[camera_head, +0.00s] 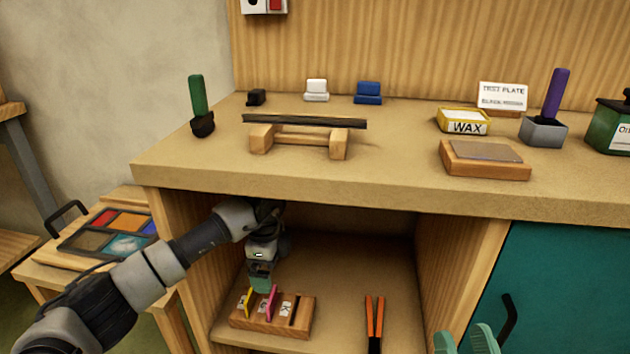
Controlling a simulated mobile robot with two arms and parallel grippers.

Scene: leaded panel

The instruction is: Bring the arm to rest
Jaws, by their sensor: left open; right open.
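My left arm (150,275) comes in from the left and reaches into the open shelf below the bench top. My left gripper (262,284) points down just above a wooden block rack (272,323), close to a yellow piece (247,303) and a pink piece (271,303) standing in it. The gap between its fingers is hard to see; it appears to hold nothing. My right gripper (467,343) shows only as two pale green fingertips at the bottom edge, apart and with nothing between them. The rest of my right arm is out of view.
The bench top (390,180) is above my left gripper. An orange-handled tool (374,322) lies on the shelf to the right. A teal cabinet door (570,285) with a dark handle is further right. A side table with a coloured glass panel (115,232) is at left.

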